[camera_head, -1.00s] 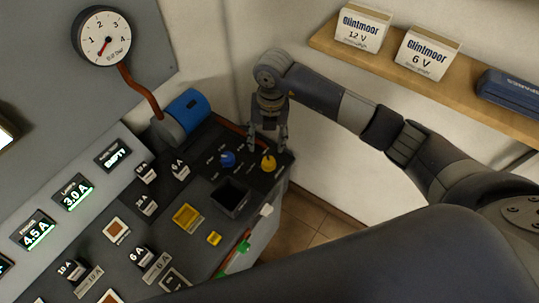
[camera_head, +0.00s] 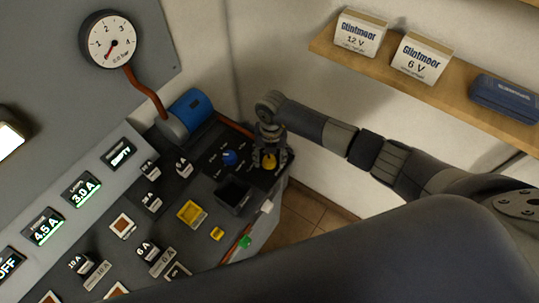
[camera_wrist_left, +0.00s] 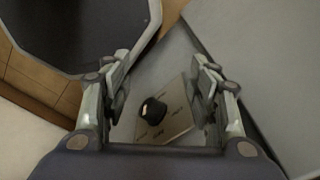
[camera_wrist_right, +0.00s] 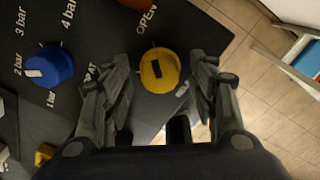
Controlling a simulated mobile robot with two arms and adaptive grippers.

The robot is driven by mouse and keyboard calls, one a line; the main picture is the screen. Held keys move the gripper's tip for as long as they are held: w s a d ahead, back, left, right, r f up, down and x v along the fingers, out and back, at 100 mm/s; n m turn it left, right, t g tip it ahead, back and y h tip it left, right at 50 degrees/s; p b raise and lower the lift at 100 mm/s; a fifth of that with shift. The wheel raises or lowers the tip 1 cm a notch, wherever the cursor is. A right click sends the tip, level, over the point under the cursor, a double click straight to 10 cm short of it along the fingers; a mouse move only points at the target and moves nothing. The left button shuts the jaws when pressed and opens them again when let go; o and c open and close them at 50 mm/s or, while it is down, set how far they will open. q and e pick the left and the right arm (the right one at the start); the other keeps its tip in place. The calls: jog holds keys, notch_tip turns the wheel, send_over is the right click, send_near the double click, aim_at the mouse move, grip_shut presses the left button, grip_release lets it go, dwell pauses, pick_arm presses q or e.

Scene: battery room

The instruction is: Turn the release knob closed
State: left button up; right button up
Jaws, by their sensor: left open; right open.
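The yellow knob (camera_head: 269,162), which I take for the release knob, sits at the right end of the dark panel. In the right wrist view the yellow knob (camera_wrist_right: 158,70) shows a dark mark on its top, with the word OPEN printed above it. My right gripper (camera_head: 270,152) is open over the knob, with a finger on each side. I cannot tell whether the fingers touch it. My left gripper (camera_wrist_left: 160,85) is open and empty. A black knob on a metal plate (camera_wrist_left: 168,125) shows between its fingers, and I cannot tell the distance.
A blue knob (camera_wrist_right: 48,65) with a bar scale stands left of the yellow one. A dark open bin (camera_head: 234,193) and a yellow tray (camera_head: 191,213) are nearby. The dial gauge (camera_head: 108,40) hangs on the wall. A shelf (camera_head: 440,85) holds boxes above my right arm.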

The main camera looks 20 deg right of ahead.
jog(key=c, duration=1.1)
jog(key=shift+o, duration=0.2)
jog(key=n+b, duration=0.2)
jog(key=b, duration=0.1)
jog(key=shift+f+n, duration=0.15)
jog(key=shift+n, duration=0.15)
jog(key=n+b, duration=1.2)
jog(key=b, duration=0.2)
jog(key=shift+w+n, duration=0.1)
jog(key=shift+n, duration=0.2)
jog(key=shift+n+g+b, duration=0.3)
jog(key=shift+n+b, duration=1.1)
jog(key=shift+b, duration=0.4)
jog(key=shift+r, duration=0.2)
jog(key=o, duration=1.1)
jog(key=shift+c, duration=0.2)
